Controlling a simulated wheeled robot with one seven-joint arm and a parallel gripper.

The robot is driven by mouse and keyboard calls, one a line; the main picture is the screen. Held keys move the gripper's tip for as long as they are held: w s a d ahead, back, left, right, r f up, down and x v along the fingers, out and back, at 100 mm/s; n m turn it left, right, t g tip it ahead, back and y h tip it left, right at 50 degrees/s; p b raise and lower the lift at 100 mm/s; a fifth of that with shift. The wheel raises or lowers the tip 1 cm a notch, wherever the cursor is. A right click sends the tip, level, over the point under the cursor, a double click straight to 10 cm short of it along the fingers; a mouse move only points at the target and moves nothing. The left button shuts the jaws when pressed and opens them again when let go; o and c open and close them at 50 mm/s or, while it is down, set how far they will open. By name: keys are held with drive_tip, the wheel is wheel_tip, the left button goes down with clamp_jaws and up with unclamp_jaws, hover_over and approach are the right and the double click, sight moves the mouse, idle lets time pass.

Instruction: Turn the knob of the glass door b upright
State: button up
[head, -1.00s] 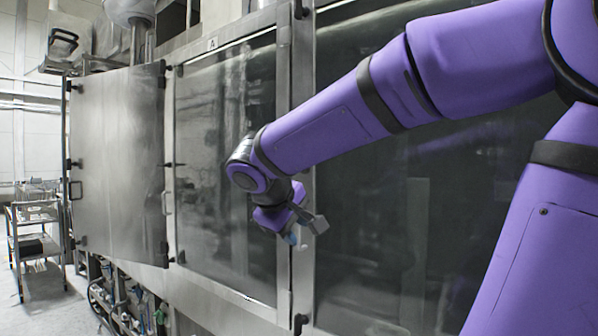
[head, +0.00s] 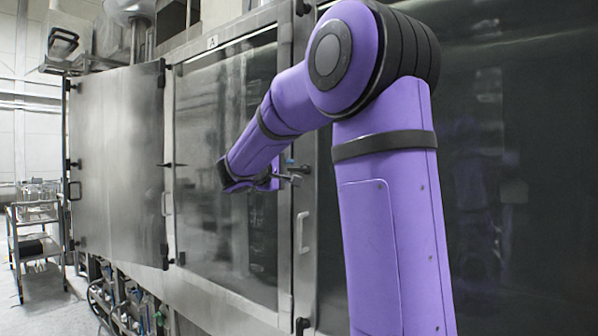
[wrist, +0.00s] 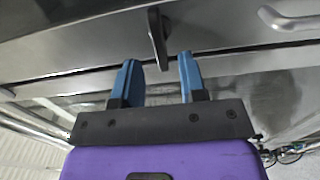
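Glass door b (head: 480,230) is the large dark pane at the right in the head view, partly behind my arm. Its dark knob (wrist: 157,38) shows in the wrist view, roughly at right angles to the metal door handle (wrist: 290,17), so it lies sideways rather than upright. My gripper (wrist: 160,75) is open. I see no clear contact. In the head view my gripper (head: 290,172) is at the frame post left of door b, above the handle (head: 302,230).
Glass door a (head: 225,200), under the label A, is left of the post. A steel door (head: 115,160) stands swung out farther left. A trolley (head: 35,245) stands at the far left. Pipes and fittings (head: 125,300) run low along the machine.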

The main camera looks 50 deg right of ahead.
sight(296, 170)
drive_tip(key=shift+w+d, duration=0.2)
drive_tip(key=shift+d, duration=2.55)
clamp_jaws()
